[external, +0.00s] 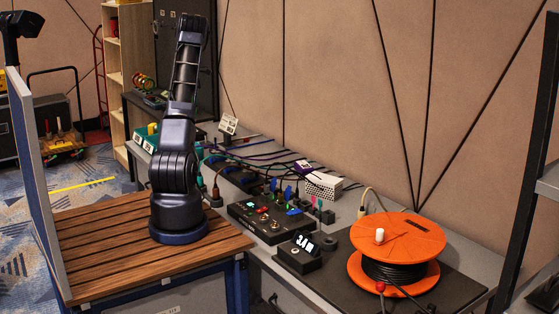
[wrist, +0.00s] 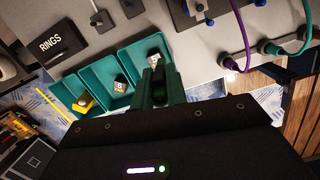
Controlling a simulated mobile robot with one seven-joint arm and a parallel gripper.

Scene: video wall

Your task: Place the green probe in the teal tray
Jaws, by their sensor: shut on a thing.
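My gripper (wrist: 160,78) points down over the teal trays in the wrist view. It is shut on a dark green piece that I take for the green probe (wrist: 159,90); the fingers and the piece are close in colour, so its outline is unclear. Teal trays stand in a row: a left one (wrist: 58,92), a middle one (wrist: 98,73) and a right one (wrist: 128,50), the nearest to my fingertips. A small pale block (wrist: 154,55) shows just beyond the tips. In the external view the teal trays (external: 150,131) are partly behind my arm, and my gripper is hidden.
A black RINGS sign (wrist: 60,42) stands beyond the trays. Purple and teal cables (wrist: 247,40) run at the right. In the external view, a black control box (external: 268,221) and an orange cable reel (external: 405,233) occupy the front of the bench.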

